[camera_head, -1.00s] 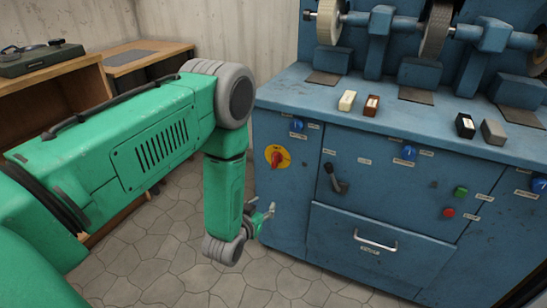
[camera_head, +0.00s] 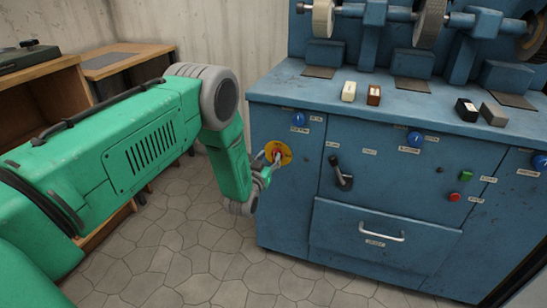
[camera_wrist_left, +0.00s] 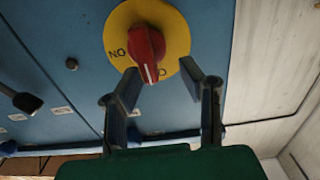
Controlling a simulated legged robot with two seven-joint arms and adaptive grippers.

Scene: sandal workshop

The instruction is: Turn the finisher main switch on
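The finisher main switch is a red knob on a yellow round plate (camera_head: 285,148) on the left of the blue machine's front. In the left wrist view the red knob (camera_wrist_left: 147,50) has a white line on its end and points down in the picture, slightly right. The lettering, upside down, shows "ON" and part of another word beside the knob. My left gripper (camera_head: 270,163) is at the switch and partly covers it. In the left wrist view its fingers (camera_wrist_left: 160,76) are open, one on each side of the knob's lower end. I cannot tell whether they touch it. My right gripper is not in view.
The blue machine (camera_head: 300,205) carries blue knobs, a black lever (camera_head: 341,176), a green button (camera_head: 466,174), a red button (camera_head: 455,197) and a drawer handle (camera_head: 382,234). Small blocks lie on its top. A wooden bench (camera_head: 130,62) stands left. The tiled floor is clear.

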